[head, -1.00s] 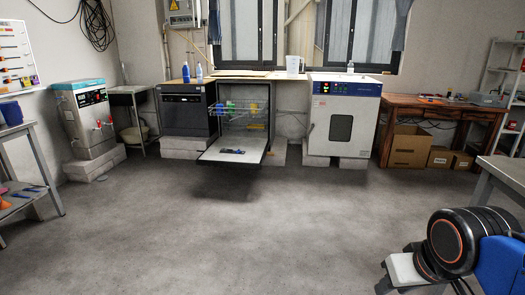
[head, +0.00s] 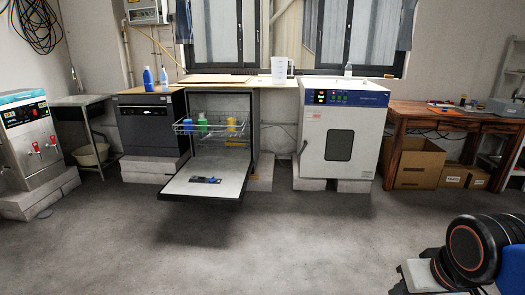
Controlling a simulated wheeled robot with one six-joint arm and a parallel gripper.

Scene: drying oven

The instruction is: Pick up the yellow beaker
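A small yellow vessel (head: 232,124), which looks like the yellow beaker, stands in the wire rack (head: 213,133) of the open dishwasher-like cabinet under the window. A green vessel (head: 202,122) and a blue one (head: 187,125) stand to its left in the same rack. The rack appears pulled partly out above the lowered door (head: 170,187). A small dark and blue item (head: 206,180) lies on that door. Part of my arm shows at the lower right, far from the rack. My gripper is not in view.
The white drying oven (head: 340,135) stands shut on blocks to the right of the cabinet. A wooden bench (head: 455,113) with boxes below is farther right. A white dispenser (head: 28,145) stands at left. The grey floor (head: 240,255) ahead is clear up to the lowered door.

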